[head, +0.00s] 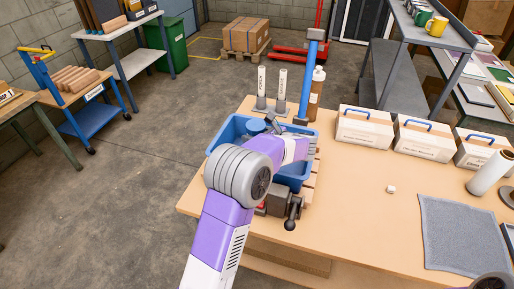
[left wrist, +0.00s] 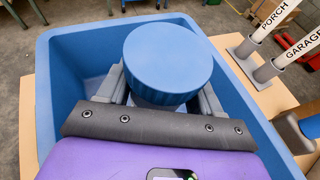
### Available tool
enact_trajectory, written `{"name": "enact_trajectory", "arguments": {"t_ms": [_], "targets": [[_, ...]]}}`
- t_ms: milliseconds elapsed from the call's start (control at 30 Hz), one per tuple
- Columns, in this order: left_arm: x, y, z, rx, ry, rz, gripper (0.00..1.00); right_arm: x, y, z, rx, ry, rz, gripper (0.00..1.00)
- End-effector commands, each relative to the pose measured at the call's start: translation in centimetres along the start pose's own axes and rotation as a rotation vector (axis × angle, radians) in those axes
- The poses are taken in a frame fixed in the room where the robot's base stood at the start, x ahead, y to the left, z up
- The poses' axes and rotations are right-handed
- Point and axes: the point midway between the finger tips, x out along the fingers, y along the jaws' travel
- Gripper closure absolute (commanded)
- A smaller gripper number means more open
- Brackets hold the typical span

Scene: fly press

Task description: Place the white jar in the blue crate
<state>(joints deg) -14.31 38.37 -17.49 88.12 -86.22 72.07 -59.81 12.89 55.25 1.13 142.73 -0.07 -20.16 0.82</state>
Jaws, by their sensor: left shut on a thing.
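The blue crate (head: 222,133) stands at the left end of the wooden table; it also fills much of the left wrist view (left wrist: 58,75). My left gripper (head: 268,124) is over the crate, shut on a jar with a round blue lid (left wrist: 168,58). The lid also shows in the head view (head: 255,126). The jar's body is mostly hidden under the lid and between the fingers, so I cannot tell that it is white. The jar is within the crate's outline; whether it touches the floor is hidden. My right gripper is not in view.
Behind the crate are two upright labelled signs (head: 261,85), a blue post (head: 308,75) and a brown bottle (head: 316,92). White boxes (head: 364,128) with blue handles line the table's back. A grey mat (head: 460,232) lies at right. The table's middle is mostly clear.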

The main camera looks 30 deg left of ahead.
Motion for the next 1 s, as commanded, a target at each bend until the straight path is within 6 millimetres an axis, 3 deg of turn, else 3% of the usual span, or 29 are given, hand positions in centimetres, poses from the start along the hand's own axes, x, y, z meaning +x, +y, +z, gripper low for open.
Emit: {"name": "enact_trajectory", "arguments": {"t_ms": [267,667,700,867,1000], "targets": [[1.6,0.0,-4.0,0.001,0.0,0.001,0.67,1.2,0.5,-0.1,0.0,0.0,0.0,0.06],[1.8,0.0,-4.4,0.0,-0.001,0.0,0.67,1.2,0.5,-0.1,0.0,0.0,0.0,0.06],[1.8,0.0,-4.4,0.0,0.0,0.0,0.32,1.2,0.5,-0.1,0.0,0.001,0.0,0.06],[1.8,0.0,-4.4,0.0,0.0,0.0,0.09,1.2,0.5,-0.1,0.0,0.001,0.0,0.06],[1.8,0.0,-4.4,-0.001,0.0,0.0,0.09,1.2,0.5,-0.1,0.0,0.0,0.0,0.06]]}}
